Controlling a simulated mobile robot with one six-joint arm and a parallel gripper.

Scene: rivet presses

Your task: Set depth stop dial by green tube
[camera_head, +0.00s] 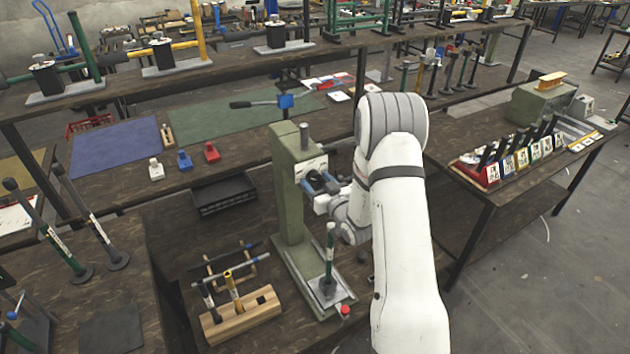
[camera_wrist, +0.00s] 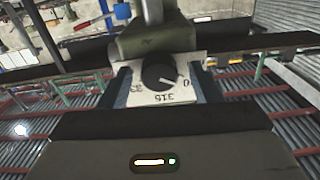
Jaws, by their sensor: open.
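The green press (camera_head: 290,200) stands on the middle bench, its column upright. In the wrist view its depth stop dial (camera_wrist: 160,74) is a black round knob on a white plate. The plate shows 315 and 0, and a white pointer mark on the knob points right, near the 0. My gripper (camera_head: 318,183) is at the press head; in the wrist view its open fingers (camera_wrist: 164,88) stand either side of the dial plate. Whether they touch anything is not clear. A green tube (camera_head: 329,252) stands upright on the press base, below my gripper.
A wooden block (camera_head: 240,318) holding tubes lies left of the press base. A red knob (camera_head: 345,310) is at the base's front. A black bin (camera_head: 222,193) is behind left. My white arm hides the bench right of the press. A right-hand table (camera_head: 540,165) carries several numbered cards.

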